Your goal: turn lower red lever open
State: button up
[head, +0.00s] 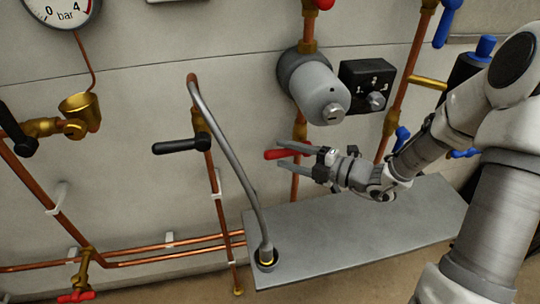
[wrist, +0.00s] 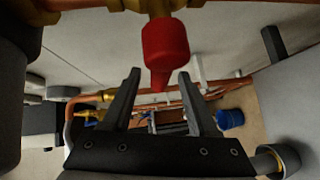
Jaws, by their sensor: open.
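A red lever (head: 274,155) sits on the copper pipe below the grey pump in the head view, its tip pointing left. My gripper (head: 281,151) is open, with one finger above the lever and one below it in that picture. In the wrist view the red lever (wrist: 166,52) hangs from a brass valve body (wrist: 158,6), and its narrow tip reaches between my open fingertips (wrist: 160,75). A gap shows on both sides of the tip; I see no contact. The lever's root is partly hidden by my fingers in the head view.
The grey pump (head: 318,90) and a black control box (head: 368,86) are above. Another red handle (head: 323,4) is at the top edge, and one (head: 76,297) at bottom left. A black lever (head: 180,146) and grey hose (head: 235,170) stand left. A grey shelf (head: 350,235) lies below.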

jog(key=b+x, duration=0.1)
jog(key=x, duration=0.4)
jog(key=shift+w, duration=0.1)
grip_shut()
dwell(1.3)
